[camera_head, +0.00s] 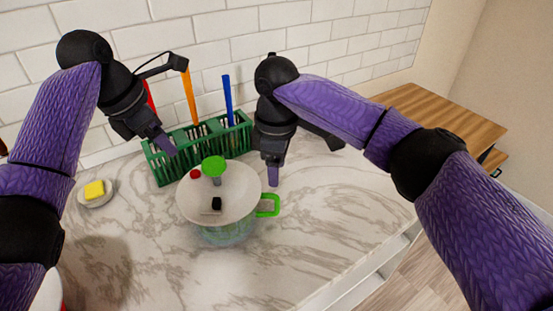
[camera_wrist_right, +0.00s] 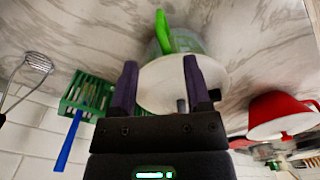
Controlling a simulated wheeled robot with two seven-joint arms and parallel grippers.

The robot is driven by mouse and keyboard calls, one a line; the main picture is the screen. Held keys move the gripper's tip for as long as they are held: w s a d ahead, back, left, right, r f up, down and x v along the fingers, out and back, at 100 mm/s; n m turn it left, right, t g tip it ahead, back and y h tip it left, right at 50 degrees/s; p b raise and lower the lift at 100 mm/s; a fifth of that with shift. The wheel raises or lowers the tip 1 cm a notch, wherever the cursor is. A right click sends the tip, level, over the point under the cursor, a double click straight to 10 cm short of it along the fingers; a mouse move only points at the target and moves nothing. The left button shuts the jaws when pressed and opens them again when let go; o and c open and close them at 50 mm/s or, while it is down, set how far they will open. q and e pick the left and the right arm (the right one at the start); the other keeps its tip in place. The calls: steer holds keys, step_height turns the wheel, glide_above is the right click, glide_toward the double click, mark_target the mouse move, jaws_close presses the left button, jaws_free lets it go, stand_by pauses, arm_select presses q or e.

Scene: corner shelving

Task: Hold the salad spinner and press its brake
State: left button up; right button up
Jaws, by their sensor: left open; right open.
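The salad spinner has a white lid (camera_head: 240,190), a clear bowl (camera_head: 228,236) and a green side handle (camera_head: 268,205). A green knob (camera_head: 214,167), a red button (camera_head: 195,174) and a small black part (camera_head: 216,204) sit on the lid; I cannot tell which is the brake. My left gripper (camera_head: 164,142) is open, above and to the left of the spinner. My right gripper (camera_head: 272,170) is open beside the lid's right edge, near the handle. In the right wrist view the lid (camera_wrist_right: 160,95) and handle (camera_wrist_right: 166,32) show between and beyond its fingers (camera_wrist_right: 160,68).
A green rack (camera_head: 164,170) with several utensils, including an orange one (camera_head: 189,96) and a blue one (camera_head: 227,98), stands behind the spinner against the tiled wall. A yellow sponge (camera_head: 94,189) lies on a small dish at left. The marble counter right of the spinner is clear.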

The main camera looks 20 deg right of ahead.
mark_target(277, 194)
step_height(277, 194, down, 9)
steer(key=shift+r, duration=0.1)
jaws_close()
stand_by(1.7)
steer(key=shift+c, duration=0.8)
jaws_free()
jaws_close()
